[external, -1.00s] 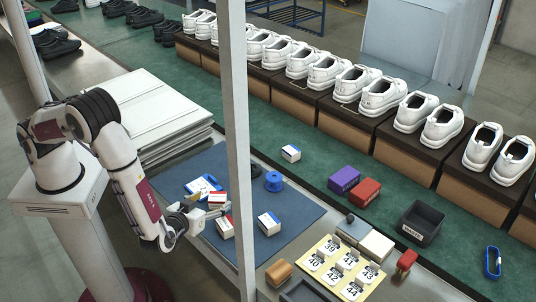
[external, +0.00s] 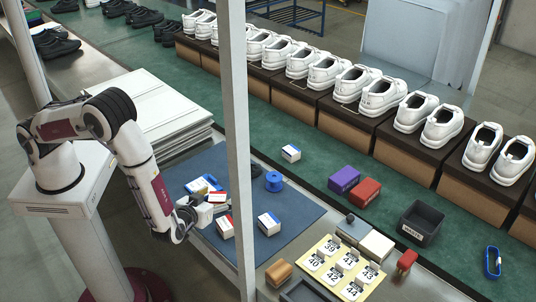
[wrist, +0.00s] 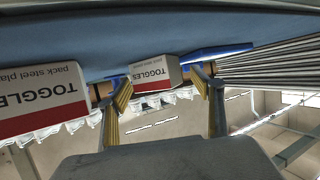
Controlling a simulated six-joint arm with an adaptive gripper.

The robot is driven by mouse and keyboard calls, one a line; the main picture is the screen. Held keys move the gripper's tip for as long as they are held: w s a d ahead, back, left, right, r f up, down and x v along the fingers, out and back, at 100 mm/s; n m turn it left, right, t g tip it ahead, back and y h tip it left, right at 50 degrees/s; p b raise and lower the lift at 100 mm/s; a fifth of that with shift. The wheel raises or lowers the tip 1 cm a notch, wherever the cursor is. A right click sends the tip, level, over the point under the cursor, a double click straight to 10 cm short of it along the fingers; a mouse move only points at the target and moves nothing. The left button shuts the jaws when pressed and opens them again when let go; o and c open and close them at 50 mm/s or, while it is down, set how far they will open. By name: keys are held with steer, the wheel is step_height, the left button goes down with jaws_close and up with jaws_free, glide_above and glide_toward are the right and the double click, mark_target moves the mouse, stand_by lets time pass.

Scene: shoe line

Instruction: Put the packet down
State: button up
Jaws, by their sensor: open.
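A white packet with a red band (external: 217,197) is at the left part of the blue mat (external: 300,211). My gripper (external: 203,207) is low at the mat's near left edge, right beside this packet. In the wrist view my gripper (wrist: 160,92) has its two yellowish fingers apart. The packet, marked TOGGLES (wrist: 150,73), shows upside down between and beyond them. It appears to rest on the mat; whether a finger touches it I cannot tell. A second red-banded TOGGLES packet (wrist: 38,98) lies to the left there, and also shows in the external view (external: 225,228).
A stack of white sheets (external: 160,110) lies behind. A post (external: 234,100) partly blocks the view. The mat's right part is clear.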

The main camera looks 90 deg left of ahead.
mark_target(217, 196)
steer(key=c, duration=1.4)
steer(key=shift+o, duration=0.2)
steer(key=shift+r, duration=0.15)
steer(key=shift+r, duration=4.9)
